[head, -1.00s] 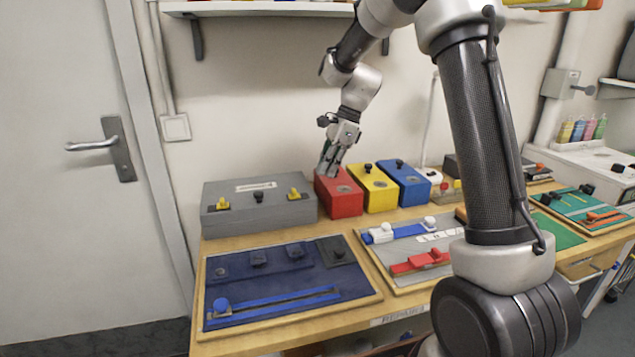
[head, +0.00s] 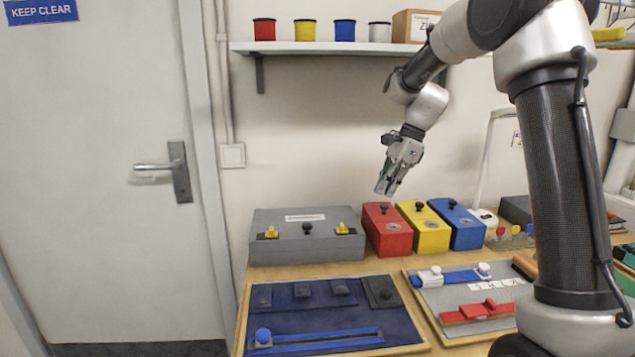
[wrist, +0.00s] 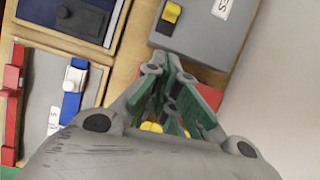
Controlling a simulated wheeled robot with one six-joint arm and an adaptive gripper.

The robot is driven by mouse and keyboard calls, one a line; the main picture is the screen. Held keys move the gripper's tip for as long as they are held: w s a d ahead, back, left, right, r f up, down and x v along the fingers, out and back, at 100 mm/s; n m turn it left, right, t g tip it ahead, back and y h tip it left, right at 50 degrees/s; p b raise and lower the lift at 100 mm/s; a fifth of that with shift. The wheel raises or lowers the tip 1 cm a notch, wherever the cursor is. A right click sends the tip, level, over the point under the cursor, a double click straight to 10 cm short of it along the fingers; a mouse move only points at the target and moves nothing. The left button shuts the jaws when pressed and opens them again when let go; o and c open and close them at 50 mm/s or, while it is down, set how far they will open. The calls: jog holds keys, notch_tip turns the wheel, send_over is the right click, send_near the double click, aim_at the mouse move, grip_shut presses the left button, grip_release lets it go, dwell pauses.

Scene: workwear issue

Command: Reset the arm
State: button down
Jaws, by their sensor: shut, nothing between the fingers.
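My gripper (head: 385,191) hangs in the air above the red box (head: 387,232) at the back of the workbench, fingers pointing down. It is shut and empty. In the wrist view my gripper (wrist: 172,62) shows its green-padded fingers together at the tips, with part of the red box and a bit of yellow behind them. My arm comes in from the upper right of the head view.
A grey box (head: 307,248) with yellow latches stands left of the red box. A yellow box (head: 424,230) and a blue box (head: 457,226) stand to its right. A blue slider board (head: 318,305) and a grey board (head: 450,298) lie in front. A shelf (head: 330,48) hangs above.

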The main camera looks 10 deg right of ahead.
jog(key=s+d+r+n+t+h, duration=0.1)
jog(key=s+d+n, duration=0.2)
jog(key=s, duration=0.8)
jog(key=s+d+r+n+t+h, duration=0.2)
jog(key=s+d+n, duration=0.1)
jog(key=s+n, duration=0.5)
jog(key=s+d+r+n+t+h, duration=0.1)
jog(key=s+d+n, duration=0.3)
jog(key=s, duration=1)
jog(key=shift+s+r+n, duration=0.2)
jog(key=shift+r+n, duration=0.35)
jog(key=shift+n, duration=0.45)
